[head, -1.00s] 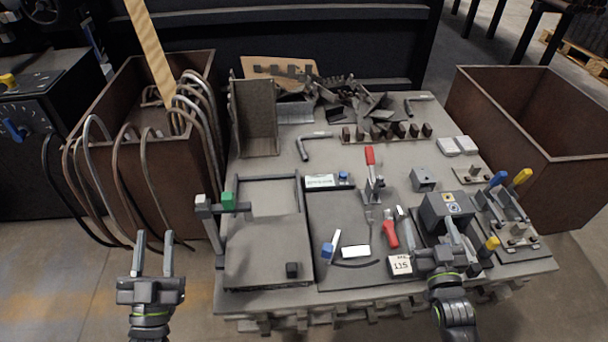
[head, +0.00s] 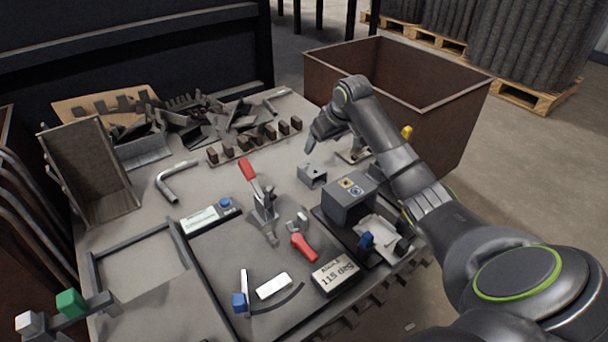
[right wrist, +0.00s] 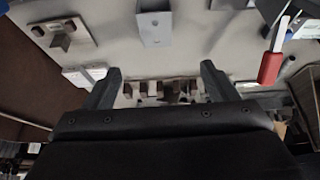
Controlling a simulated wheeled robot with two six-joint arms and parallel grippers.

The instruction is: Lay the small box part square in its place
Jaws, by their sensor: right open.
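The small box part (head: 312,174) is a grey box with a hole in its front face, standing on the table left of and behind a larger dark grey housing (head: 349,199). In the right wrist view, the box part (right wrist: 155,26) lies just beyond the fingertips, roughly centred between them. My right gripper (head: 309,149) is above and behind the box part in the head view, apart from it. In the right wrist view my right gripper (right wrist: 158,75) is open with nothing between its fingers. My left gripper is out of view.
A red-handled toggle clamp (head: 262,200) stands left of the box part. A row of brown blocks (head: 257,139) is behind it. A plate with a small bracket (right wrist: 62,37) and white blocks (right wrist: 84,75) lie to one side. A brown bin (head: 440,100) stands at the right.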

